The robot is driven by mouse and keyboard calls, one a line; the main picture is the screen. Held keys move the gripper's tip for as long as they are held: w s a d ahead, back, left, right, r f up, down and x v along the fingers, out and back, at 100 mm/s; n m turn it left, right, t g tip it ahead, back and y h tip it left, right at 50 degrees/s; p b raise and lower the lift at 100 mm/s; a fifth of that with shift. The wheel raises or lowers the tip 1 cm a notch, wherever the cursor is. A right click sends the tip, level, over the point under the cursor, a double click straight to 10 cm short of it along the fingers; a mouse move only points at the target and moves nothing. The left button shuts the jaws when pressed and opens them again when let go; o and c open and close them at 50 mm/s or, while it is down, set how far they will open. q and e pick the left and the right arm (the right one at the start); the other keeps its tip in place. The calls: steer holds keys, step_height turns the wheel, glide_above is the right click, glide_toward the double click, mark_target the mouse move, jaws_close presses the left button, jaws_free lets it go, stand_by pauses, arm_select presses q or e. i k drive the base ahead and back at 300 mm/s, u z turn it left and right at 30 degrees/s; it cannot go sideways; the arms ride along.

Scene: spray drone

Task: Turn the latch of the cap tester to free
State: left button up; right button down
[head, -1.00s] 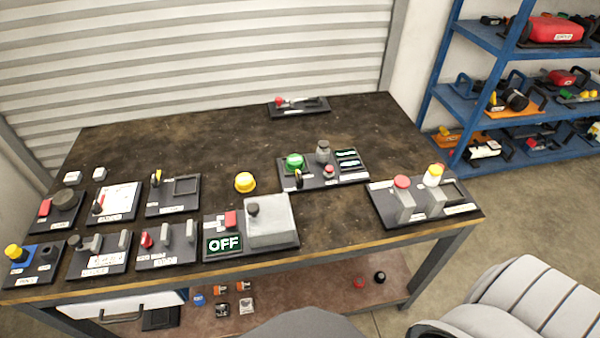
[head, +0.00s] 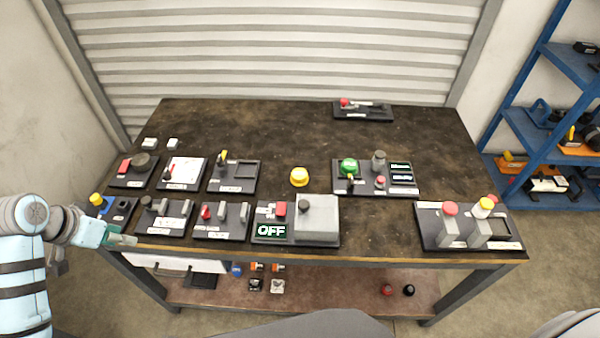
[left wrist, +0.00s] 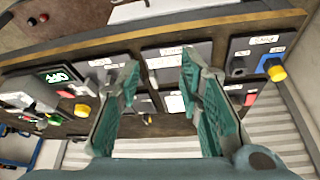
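The label of the cap tester is too small to read, so I cannot be sure which panel it is. One candidate is the black panel (head: 404,188) at centre right, with a green dome (head: 348,166), a small yellow-and-black lever (head: 351,183), a grey knob and a red button. Another black panel (head: 245,184), left of centre, has a yellow-tipped lever (head: 223,157) beside a square recess. My left gripper (head: 128,240) is at the table's front left edge, apart from both. In the left wrist view its teal fingers (left wrist: 160,75) are spread and empty. My right gripper is out of view.
A loose yellow dome (head: 300,177) sits mid-table. The panel with the OFF display (head: 271,231) and several other panels line the front left. A panel with red and yellow knobs (head: 428,239) stands at the right. The table's back middle (head: 260,125) is clear.

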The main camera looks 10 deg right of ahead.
mark_target(351, 185)
steer(key=k, duration=0.4)
steer(key=u, duration=0.75)
steer(key=i, duration=1.3)
steer(key=z, duration=3.3)
